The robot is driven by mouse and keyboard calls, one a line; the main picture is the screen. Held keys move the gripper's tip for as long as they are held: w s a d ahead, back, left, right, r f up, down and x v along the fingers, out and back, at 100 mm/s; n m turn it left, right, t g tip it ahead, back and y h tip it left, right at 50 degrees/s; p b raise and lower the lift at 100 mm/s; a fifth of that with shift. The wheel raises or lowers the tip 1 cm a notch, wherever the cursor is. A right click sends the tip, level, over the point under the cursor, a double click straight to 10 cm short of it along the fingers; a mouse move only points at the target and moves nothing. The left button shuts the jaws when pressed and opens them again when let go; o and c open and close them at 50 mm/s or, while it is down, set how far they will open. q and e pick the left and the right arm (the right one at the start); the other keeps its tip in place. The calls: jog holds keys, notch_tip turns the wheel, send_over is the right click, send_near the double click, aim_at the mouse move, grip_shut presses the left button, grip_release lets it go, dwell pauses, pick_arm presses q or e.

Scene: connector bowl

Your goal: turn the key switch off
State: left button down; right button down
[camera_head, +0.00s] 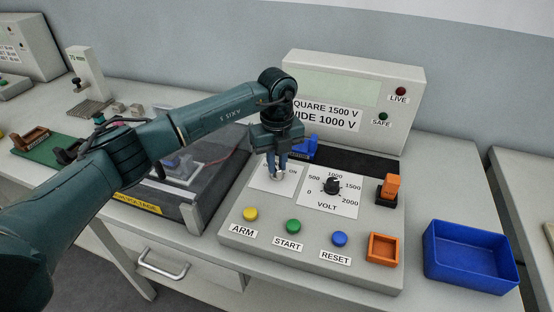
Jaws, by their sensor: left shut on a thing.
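The key switch (278,174) sits on a white plate (262,184) at the upper left of the grey control panel. An "ON" label shows to the right of the switch. My left gripper (277,170) points down over the plate and is shut on the key of the switch. The fingers cover most of the key, so its exact angle cannot be told. My right gripper is not in view.
The panel also bears a black volt knob (332,186), yellow (250,214), green (293,226) and blue (340,239) buttons, and an orange connector (391,185). A blue bowl (470,255) stands at the right. A grey display box (350,95) rises behind.

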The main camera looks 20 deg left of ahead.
aim_at(277, 166)
pick_arm(q)
jog(key=shift+n, duration=0.5)
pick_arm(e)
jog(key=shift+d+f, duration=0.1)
pick_arm(q)
jog(key=c, duration=1.4)
grip_release()
notch_tip(277, 166, up, 13)
jog(key=b, duration=0.1)
jog(key=shift+r, duration=0.15)
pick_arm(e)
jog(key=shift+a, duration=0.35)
